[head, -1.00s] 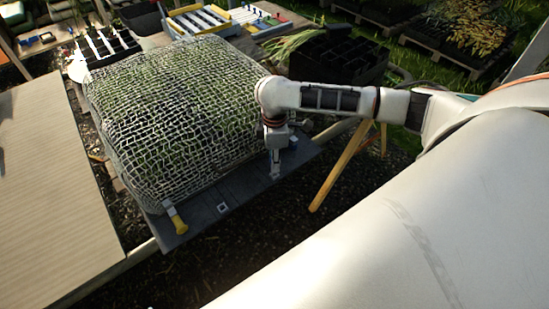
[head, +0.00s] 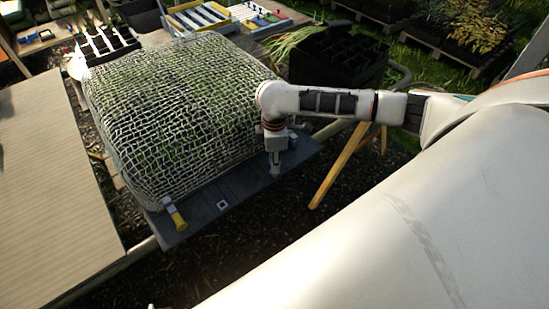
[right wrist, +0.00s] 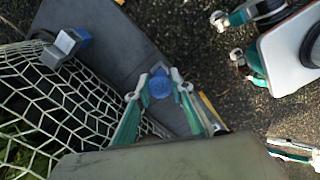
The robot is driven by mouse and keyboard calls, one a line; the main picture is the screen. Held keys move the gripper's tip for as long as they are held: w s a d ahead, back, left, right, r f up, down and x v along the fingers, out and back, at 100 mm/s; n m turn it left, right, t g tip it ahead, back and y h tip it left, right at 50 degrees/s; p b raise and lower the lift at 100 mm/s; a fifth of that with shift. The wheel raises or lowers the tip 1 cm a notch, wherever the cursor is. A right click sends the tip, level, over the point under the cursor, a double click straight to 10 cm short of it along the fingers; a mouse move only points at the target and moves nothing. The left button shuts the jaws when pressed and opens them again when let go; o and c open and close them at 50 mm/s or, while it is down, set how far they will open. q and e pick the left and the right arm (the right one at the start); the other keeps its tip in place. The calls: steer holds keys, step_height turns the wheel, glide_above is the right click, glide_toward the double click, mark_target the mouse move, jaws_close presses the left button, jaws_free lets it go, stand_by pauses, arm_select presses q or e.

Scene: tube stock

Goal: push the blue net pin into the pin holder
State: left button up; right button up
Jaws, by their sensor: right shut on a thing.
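My right gripper (head: 275,172) points down at the grey board along the net's near edge. In the right wrist view its fingers are shut around the blue net pin (right wrist: 160,86), whose round blue top shows between the tips. The pin's lower part and any hole beneath are hidden, so I cannot tell how deep it sits. A blue block with a pale grey top (right wrist: 66,44) stands beside the net's edge, apart from the fingers; I cannot tell if it is the pin holder. White and teal parts (right wrist: 240,38) at the right of the wrist view look like mine.
The white net (head: 180,115) covers a green mound beside the grey board (head: 205,212). A yellow peg (head: 178,218) stands at the board's near corner. A wooden leg (head: 342,165) slants beside the board. A black crate (head: 338,58) stands behind.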

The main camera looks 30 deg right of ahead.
steer(key=shift+f, duration=0.2)
steer(key=o, duration=2.1)
steer(key=shift+c, duration=0.2)
steer(key=shift+r, duration=0.15)
steer(key=shift+r, duration=1.05)
